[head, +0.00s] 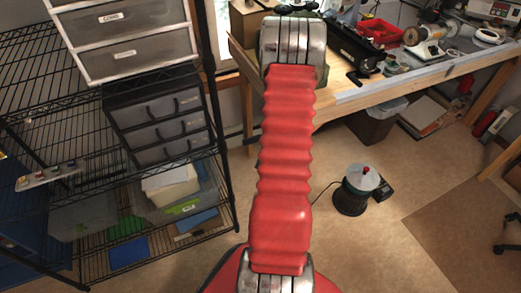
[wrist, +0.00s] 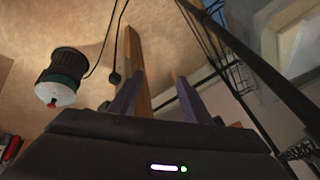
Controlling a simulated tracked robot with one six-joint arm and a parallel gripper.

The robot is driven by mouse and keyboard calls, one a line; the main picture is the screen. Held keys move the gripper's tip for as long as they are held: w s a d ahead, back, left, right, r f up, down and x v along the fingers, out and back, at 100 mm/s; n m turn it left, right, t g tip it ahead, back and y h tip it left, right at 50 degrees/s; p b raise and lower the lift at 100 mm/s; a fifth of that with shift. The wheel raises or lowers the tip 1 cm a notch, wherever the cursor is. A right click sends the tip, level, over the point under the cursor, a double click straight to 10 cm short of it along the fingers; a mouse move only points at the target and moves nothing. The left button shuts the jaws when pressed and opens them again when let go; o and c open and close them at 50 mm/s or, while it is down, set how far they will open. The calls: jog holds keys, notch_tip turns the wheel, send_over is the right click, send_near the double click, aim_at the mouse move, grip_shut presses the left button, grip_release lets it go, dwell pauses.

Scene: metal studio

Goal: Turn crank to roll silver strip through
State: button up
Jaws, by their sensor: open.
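My gripper (wrist: 158,92) shows in the wrist view as two dark purple fingers standing apart, open with nothing between them. A wooden post is seen behind the fingers. In the head view my red ribbed arm reaches up to the workbench edge, and its metal joint hides the gripper and part of the bench top. I cannot make out a crank or a silver strip in either view. A long black machine (head: 362,50) sits on the bench just right of my arm; I cannot tell what it is.
The wooden workbench (head: 425,73) holds a red tray (head: 380,31) and a pale bench machine (head: 426,33). Below are a dark bin (head: 374,124) and a black pot with a pale lid (head: 352,193), also in the wrist view (wrist: 62,70). Wire shelving (head: 228,185) stands left.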

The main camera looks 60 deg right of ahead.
notch_tip(320, 180, down, 3)
jog(key=d+m+t, duration=0.2)
jog(key=m+t+h, duration=0.4)
jog(key=m+t, duration=0.2)
send_near(253, 140)
jog(key=w+d+f, duration=0.1)
jog(key=f, duration=0.1)
jog(key=shift+w+d, duration=0.2)
jog(key=shift+w, duration=0.05)
jog(key=x, duration=0.9)
jog(key=shift+w+r, duration=0.1)
jog(key=shift+r, duration=0.05)
jog(key=shift+c, duration=0.5)
